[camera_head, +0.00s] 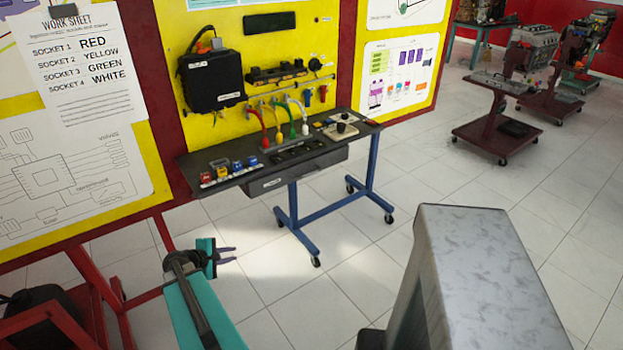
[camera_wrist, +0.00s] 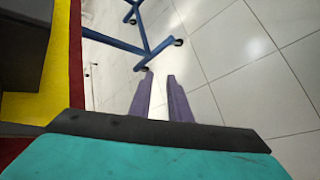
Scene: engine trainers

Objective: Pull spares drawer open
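The spares drawer (camera_head: 294,173) is a dark grey box front under the black workbench top (camera_head: 222,184), with a small white label near its left end. It looks shut, flush below the bench edge. My gripper (camera_head: 234,255) is in front of the bench, lower and to the left of the drawer, apart from it. In the wrist view my gripper (camera_wrist: 160,78) shows two purple fingers with a gap between them and only floor beyond. The gripper is open and empty. The drawer is not clearly seen in the wrist view.
The bench stands on a blue wheeled frame (camera_head: 333,217), which also shows in the wrist view (camera_wrist: 148,50). Coloured blocks (camera_head: 222,170) and cables sit on top. A red and yellow panel (camera_head: 165,60) rises behind. A grey-topped box (camera_head: 490,270) stands at right front. Tiled floor is clear between.

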